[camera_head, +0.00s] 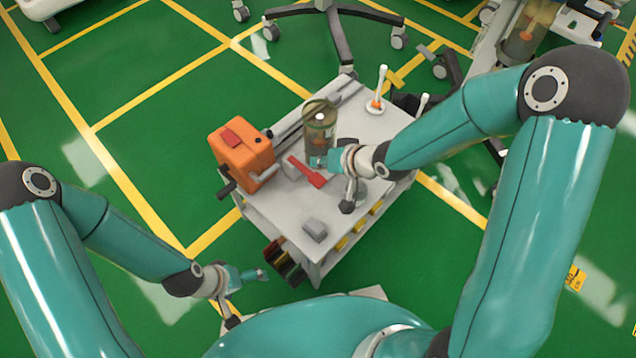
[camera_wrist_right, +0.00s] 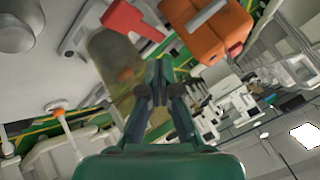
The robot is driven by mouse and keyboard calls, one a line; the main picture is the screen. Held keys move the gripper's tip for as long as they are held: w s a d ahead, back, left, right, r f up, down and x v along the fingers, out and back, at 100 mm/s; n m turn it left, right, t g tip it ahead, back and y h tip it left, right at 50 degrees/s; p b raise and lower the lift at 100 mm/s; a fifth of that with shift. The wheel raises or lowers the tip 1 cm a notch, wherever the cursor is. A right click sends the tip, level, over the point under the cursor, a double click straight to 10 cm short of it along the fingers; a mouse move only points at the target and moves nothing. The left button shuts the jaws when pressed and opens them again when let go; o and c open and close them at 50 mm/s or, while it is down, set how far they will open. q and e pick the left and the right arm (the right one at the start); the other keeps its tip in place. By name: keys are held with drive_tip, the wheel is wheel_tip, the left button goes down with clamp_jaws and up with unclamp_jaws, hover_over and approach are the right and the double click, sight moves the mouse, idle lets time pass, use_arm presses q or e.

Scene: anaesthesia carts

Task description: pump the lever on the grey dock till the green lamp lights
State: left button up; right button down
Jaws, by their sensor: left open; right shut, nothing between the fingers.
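A red lever (camera_head: 308,172) lies slanted on the cart top, beside a clear amber canister (camera_head: 319,135). A pale grey part at its upper end looks like the dock (camera_head: 291,169), but its outline is partly hidden. I cannot make out a green lamp. My right gripper (camera_head: 313,162) is close to the lever and canister. In the right wrist view its fingers (camera_wrist_right: 158,66) are shut and empty, with the red lever (camera_wrist_right: 130,19) beyond their tips; contact is unclear. My left gripper (camera_head: 263,274) is open and empty, low at the cart's left front.
An orange box (camera_head: 243,152) with a crank stands left of the lever. A small grey block (camera_head: 314,229) lies near the cart's front corner. A white-and-orange upright stick (camera_head: 379,88) stands at the back. Green floor left of the cart is clear.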

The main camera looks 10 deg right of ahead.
sight(320, 180)
use_arm(q)
drive_tip(key=shift+f+b, duration=1.35)
drive_tip(key=shift+f, duration=0.55)
use_arm(e)
drive_tip(key=shift+f, duration=2.15)
use_arm(q)
drive_tip(key=shift+f+b, duration=0.25)
drive_tip(key=shift+b, duration=0.05)
use_arm(e)
drive_tip(key=shift+s+f, duration=0.1)
drive_tip(key=shift+f, duration=0.25)
use_arm(q)
drive_tip(key=shift+f+b, duration=1.4)
use_arm(e)
drive_tip(key=shift+f, duration=1.7)
use_arm(q)
drive_tip(key=shift+r, duration=0.15)
use_arm(e)
drive_tip(key=shift+r, duration=0.15)
use_arm(q)
drive_tip(key=shift+r+p, duration=1.9)
drive_tip(key=shift+p, duration=0.2)
use_arm(e)
drive_tip(key=shift+r, duration=2.05)
use_arm(q)
drive_tip(key=shift+r, duration=0.1)
use_arm(e)
drive_tip(key=shift+r, duration=0.1)
